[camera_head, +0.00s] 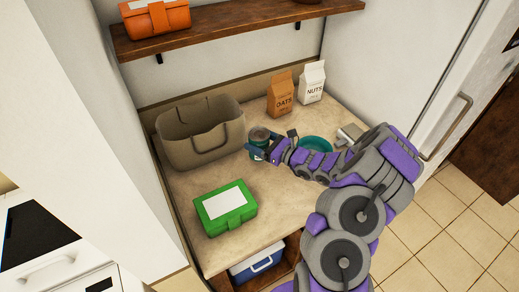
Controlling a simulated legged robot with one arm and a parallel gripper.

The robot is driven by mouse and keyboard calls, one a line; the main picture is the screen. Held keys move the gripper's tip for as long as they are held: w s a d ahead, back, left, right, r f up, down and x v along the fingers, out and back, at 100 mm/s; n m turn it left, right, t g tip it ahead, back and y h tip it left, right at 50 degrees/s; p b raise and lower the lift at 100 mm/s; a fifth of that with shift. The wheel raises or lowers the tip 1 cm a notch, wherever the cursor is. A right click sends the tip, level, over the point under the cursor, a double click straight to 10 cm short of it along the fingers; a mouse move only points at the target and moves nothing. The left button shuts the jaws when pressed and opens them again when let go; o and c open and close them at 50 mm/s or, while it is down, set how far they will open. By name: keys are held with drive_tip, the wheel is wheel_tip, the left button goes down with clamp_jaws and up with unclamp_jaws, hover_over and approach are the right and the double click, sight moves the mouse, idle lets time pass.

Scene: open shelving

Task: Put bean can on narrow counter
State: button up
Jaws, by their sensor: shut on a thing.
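The bean can (259,140) looks like a small dark green can with a greyish lid. It is at the middle of the narrow counter (284,209), just right of a beige basket. My gripper (259,149) is shut on the can from the right side, and its fingers hide part of the can. I cannot tell whether the can's bottom touches the counter or is slightly above it.
The beige basket (176,148) stands at the back left. A green box (226,208) lies at the front. Oats (280,94) and nuts (312,82) bags stand at the back. A teal bowl (315,143) is partly behind my arm. A wooden shelf (235,30) hangs above.

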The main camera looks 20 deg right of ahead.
wheel_tip(320, 180, down, 4)
drive_tip(key=shift+d+r+b, duration=0.15)
drive_tip(key=shift+r+b, duration=0.1)
drive_tip(key=shift+b, duration=0.2)
drive_tip(key=shift+r, duration=0.1)
drive_tip(key=o, duration=1.3)
drive_tip(key=shift+s, duration=0.1)
